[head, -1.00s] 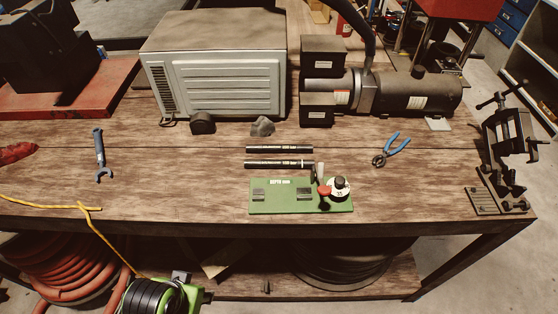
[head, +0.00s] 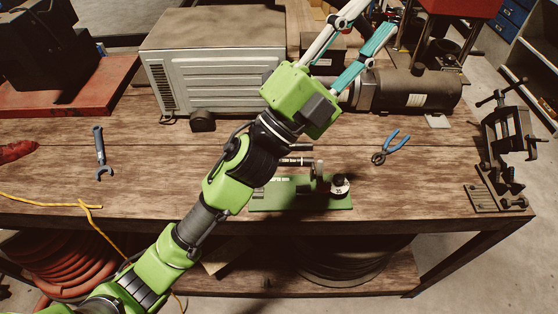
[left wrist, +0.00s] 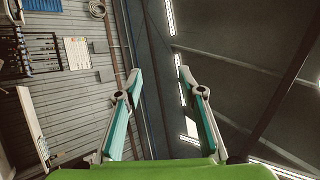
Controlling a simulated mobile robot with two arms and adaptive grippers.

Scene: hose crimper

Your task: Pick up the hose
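The two short black hoses lie side by side on the wooden bench, mostly hidden behind my left arm in the head view. Only the right ends of the upper hose (head: 303,148) and the lower hose (head: 297,161) show. My left gripper (head: 376,20) is raised above the back of the bench, past the hoses, pointing up and to the right. In the left wrist view its two fingers (left wrist: 160,77) are spread apart with nothing between them; wall and ceiling show behind. My right gripper is not in view.
A green depth gauge plate (head: 300,207) with a dial (head: 340,186) sits in front of the hoses. Blue-handled pliers (head: 392,147) lie to the right, a wrench (head: 101,153) to the left. A grey metal box (head: 205,65) and a motor (head: 410,92) stand behind.

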